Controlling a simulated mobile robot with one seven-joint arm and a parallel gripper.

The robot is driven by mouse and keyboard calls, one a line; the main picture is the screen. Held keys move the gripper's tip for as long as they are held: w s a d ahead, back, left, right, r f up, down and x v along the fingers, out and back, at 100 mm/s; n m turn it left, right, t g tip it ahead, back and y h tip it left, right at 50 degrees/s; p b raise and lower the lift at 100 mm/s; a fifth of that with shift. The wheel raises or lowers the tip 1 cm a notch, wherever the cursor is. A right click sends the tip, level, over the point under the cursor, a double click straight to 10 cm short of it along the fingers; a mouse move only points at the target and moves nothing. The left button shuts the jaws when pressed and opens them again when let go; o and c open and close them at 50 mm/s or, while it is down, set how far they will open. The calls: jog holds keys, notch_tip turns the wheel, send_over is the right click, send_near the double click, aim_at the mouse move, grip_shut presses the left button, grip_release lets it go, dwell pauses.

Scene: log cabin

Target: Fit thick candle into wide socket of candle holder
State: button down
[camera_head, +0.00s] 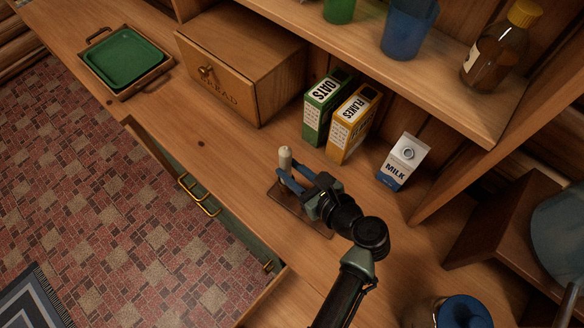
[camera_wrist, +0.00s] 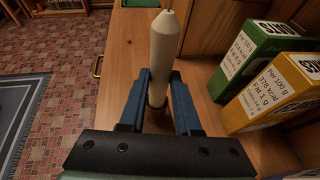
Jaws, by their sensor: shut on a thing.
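The thick white candle (camera_head: 285,158) stands roughly upright between the blue fingers of my gripper (camera_head: 288,176). In the wrist view the candle (camera_wrist: 164,42) rises above the fingertips (camera_wrist: 160,78), which close on its sides. The candle holder (camera_head: 318,228) looks like a dark brown wooden base lying on the counter under my gripper. My gripper covers most of it, so its sockets are hidden in the head view. A brown part (camera_wrist: 157,118) shows below the candle between the fingers. I cannot tell whether the candle's lower end sits in a socket.
A green oats box (camera_head: 322,108), a yellow flakes box (camera_head: 352,125) and a milk carton (camera_head: 403,162) stand behind my gripper. A bread box (camera_head: 240,65) and a tray with a green inset (camera_head: 125,58) are farther left. An open drawer (camera_head: 190,180) lies below the counter's front edge.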

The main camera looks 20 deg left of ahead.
jog(key=shift+f+b, duration=0.65)
jog(key=shift+f, duration=0.55)
jog(key=c, duration=0.5)
grip_release()
jog(key=shift+c, duration=0.2)
jog(key=b+v, duration=0.1)
jog(key=v, duration=1.2)
jog(key=shift+s, duration=0.1)
